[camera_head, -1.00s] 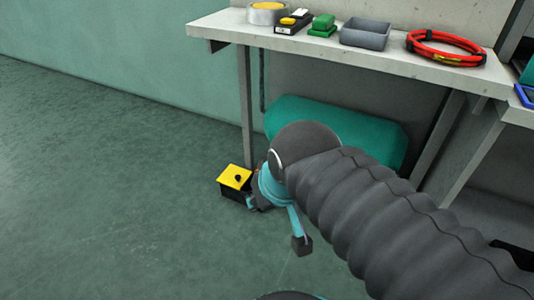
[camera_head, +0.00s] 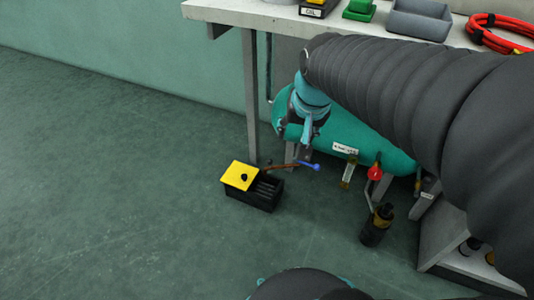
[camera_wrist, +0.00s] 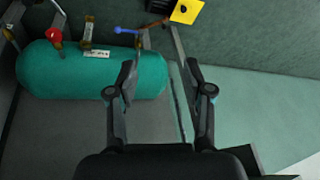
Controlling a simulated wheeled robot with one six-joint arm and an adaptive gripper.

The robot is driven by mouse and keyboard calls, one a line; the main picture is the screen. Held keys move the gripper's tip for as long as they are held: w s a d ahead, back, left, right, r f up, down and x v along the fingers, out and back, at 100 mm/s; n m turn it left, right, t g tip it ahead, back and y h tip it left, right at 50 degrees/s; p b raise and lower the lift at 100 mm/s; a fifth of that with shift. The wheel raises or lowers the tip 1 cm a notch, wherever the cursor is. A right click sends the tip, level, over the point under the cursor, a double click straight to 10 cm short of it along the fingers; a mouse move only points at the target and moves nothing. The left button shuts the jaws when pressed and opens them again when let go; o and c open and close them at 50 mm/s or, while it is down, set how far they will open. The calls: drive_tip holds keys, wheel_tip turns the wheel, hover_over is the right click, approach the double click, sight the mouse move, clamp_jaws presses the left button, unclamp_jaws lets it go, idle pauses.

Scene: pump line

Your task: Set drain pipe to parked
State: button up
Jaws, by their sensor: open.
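The drain pipe (camera_head: 281,167) is a thin copper-brown pipe at the lower side of the green tank (camera_head: 375,148). It runs left from a blue lever (camera_head: 312,166) toward a black box (camera_head: 265,193) with a yellow lid (camera_head: 240,175). Whether its end lies over the box is unclear. In the wrist view the pipe (camera_wrist: 153,23) shows at the top, beside the blue lever (camera_wrist: 126,30). My gripper (camera_wrist: 160,70) is open and empty, with its fingers apart below the pipe in that picture. In the head view my arm partly hides the gripper and tank.
A workbench (camera_head: 235,14) stands over the tank, its leg (camera_head: 250,95) just behind the box. A red knob (camera_head: 375,171), a sight tube (camera_head: 349,171) and a dark bottle (camera_head: 377,225) are to the right. The floor at left is clear.

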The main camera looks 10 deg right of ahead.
drive_tip(key=w+f+m+g+b, duration=0.2)
drive_tip(key=w+f+m+b, duration=0.15)
drive_tip(key=w+f, duration=0.95)
drive_tip(key=m+b, duration=0.1)
drive_tip(key=m, duration=0.4)
approach(270, 160)
drive_tip(key=shift+g+y, duration=0.3)
drive_tip(key=shift+y, duration=0.1)
drive_tip(key=f, duration=0.3)
drive_tip(key=w+f+b, duration=0.1)
drive_tip(key=f, duration=0.3)
drive_tip(key=w+f+b, duration=0.1)
drive_tip(key=f, duration=0.3)
drive_tip(key=shift+w+a, duration=0.1)
drive_tip(key=shift+w, duration=0.05)
clamp_jaws()
